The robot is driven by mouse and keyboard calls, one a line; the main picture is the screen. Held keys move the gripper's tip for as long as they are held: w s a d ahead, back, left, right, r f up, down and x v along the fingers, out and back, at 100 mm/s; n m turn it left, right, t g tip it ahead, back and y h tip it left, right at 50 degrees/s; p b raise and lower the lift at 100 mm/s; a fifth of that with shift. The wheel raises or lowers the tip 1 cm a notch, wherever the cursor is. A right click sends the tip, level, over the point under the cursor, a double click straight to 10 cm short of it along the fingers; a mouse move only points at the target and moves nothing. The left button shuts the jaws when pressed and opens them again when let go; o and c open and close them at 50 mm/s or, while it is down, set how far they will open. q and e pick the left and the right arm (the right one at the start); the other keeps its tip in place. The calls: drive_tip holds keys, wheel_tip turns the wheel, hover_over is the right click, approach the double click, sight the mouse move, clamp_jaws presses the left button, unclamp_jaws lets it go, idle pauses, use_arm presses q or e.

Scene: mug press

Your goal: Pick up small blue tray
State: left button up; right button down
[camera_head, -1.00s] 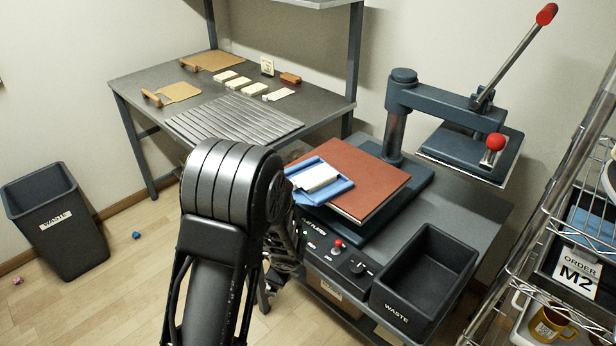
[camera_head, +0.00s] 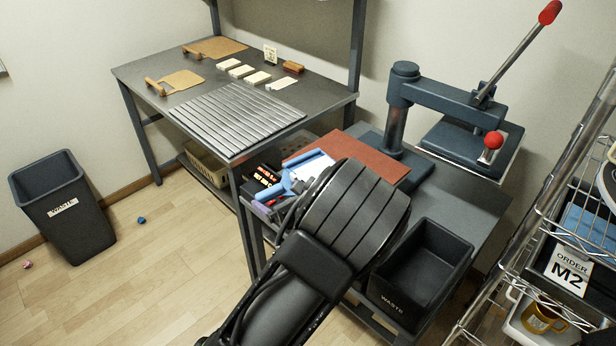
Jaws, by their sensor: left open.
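The small blue tray (camera_head: 289,185) shows at the front left of the press, by the corner of a red-brown pad (camera_head: 357,152). A white piece (camera_head: 312,164) lies in it. My left forearm and wrist cover its right part. My left gripper (camera_head: 287,213) is mostly hidden behind the wrist, just below the tray in the picture. It is open, and I cannot tell whether it touches the tray. My right gripper is not in view.
The press arm (camera_head: 445,98) with red-knobbed levers stands behind. A dark waste box (camera_head: 447,243) sits at the front right of the press table. A wire shelf (camera_head: 560,205) borders the right. A worktable (camera_head: 130,78) stands at the back left.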

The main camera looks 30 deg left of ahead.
sight(271, 191)
use_arm(q)
drive_tip(key=shift+w+a, duration=0.1)
drive_tip(key=shift+a, duration=0.05)
drive_tip(key=shift+f, duration=0.1)
drive_tip(key=x, duration=0.5)
drive_tip(key=shift+a, duration=0.1)
idle(0.6)
drive_tip(key=shift+w, duration=0.1)
drive_tip(key=c, duration=1.7)
